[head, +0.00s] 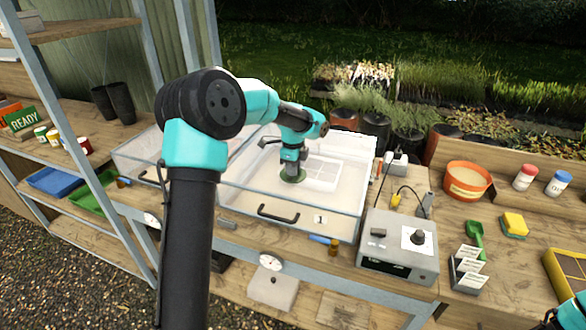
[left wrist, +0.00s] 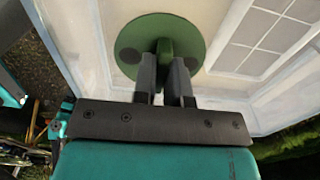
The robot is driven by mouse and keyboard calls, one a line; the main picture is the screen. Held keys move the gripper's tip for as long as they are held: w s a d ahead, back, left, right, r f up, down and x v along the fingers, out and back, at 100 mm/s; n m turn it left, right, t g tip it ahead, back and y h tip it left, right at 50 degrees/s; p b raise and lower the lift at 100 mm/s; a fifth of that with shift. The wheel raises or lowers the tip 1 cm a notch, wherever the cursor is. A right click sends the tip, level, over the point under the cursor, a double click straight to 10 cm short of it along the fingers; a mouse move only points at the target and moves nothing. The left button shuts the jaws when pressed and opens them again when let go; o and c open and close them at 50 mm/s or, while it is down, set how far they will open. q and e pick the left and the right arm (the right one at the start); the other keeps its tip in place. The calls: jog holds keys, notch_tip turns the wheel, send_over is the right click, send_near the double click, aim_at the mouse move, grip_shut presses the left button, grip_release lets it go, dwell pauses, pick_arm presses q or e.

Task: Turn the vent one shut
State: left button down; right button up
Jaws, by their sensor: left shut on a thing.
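The vent is a round green disc with a raised grip, on the clear lid of a propagator box (head: 350,232). It shows in the head view (head: 293,176) below my left gripper (head: 291,166), and large in the left wrist view (left wrist: 200,35). Two darker round spots show on the disc. In the left wrist view, my left gripper (left wrist: 166,92) is shut on the vent's raised grip, with one finger on each side. The fingers cover part of the disc. A teal and black part of my right arm shows at the lower right corner of the head view; its fingers cannot be made out.
A grey control box (head: 398,245) with a black knob stands right of the propagator. A black handle (head: 278,213) is on the propagator's front. An orange pot (head: 467,181), a yellow sponge (head: 515,224) and a green scoop (head: 475,236) are farther right. A shelf rack stands at the left.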

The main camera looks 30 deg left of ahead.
pick_arm(q)
jog(key=c, duration=1.2)
grip_release()
jog(key=shift+o, duration=0.2)
jog(key=shift+r, duration=0.15)
notch_tip(320, 180, up, 17)
